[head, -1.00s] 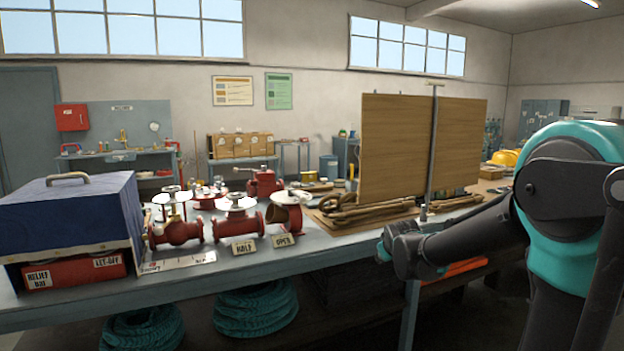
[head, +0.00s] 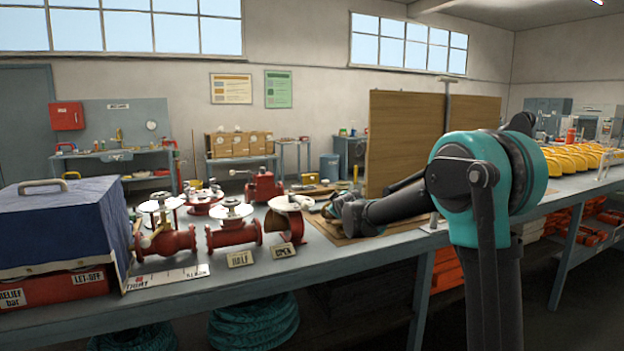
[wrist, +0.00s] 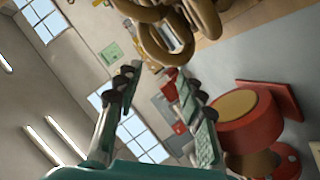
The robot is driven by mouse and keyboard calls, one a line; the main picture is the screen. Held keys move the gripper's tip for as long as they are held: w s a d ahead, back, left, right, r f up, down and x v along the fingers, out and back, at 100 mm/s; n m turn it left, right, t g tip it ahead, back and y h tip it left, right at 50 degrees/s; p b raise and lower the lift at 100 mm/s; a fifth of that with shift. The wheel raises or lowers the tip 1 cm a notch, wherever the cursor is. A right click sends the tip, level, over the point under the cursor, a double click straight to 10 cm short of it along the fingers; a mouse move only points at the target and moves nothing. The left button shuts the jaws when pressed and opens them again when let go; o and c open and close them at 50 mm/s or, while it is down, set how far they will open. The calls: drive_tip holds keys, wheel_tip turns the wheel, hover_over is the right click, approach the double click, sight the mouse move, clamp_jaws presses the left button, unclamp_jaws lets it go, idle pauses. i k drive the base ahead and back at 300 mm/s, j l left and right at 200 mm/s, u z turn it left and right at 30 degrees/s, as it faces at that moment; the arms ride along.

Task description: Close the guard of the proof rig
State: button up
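A box with a dark blue hood (head: 65,222) stands at the left end of the bench, with a pale handle (head: 42,187) on top. Its red base (head: 85,285) carries the labels "RELIEF bar" and "LET-OFF". No label names it as the proof rig, and I cannot tell how far its hood is down. My gripper (head: 335,210) is well to the right of it, over the bench near the brown hoses. In the wrist view my gripper (wrist: 151,75) has its two fingers apart with nothing between them. The blue hood is not seen in that view.
Several red valves stand between the box and my gripper, with "HALF" (head: 240,259) and "OPEN" (head: 283,250) cards before them. Brown hose coils (wrist: 165,25) and a red flanged part (wrist: 250,140) are close in the wrist view. Wooden boards (head: 405,140) stand upright behind my arm.

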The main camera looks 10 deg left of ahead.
sight(311, 178)
drive_tip(key=i+j, duration=0.15)
drive_tip(key=i, duration=0.25)
drive_tip(key=i+j, duration=0.15)
drive_tip(key=i, duration=0.2)
drive_tip(key=i+j, duration=0.2)
drive_tip(key=i, duration=0.2)
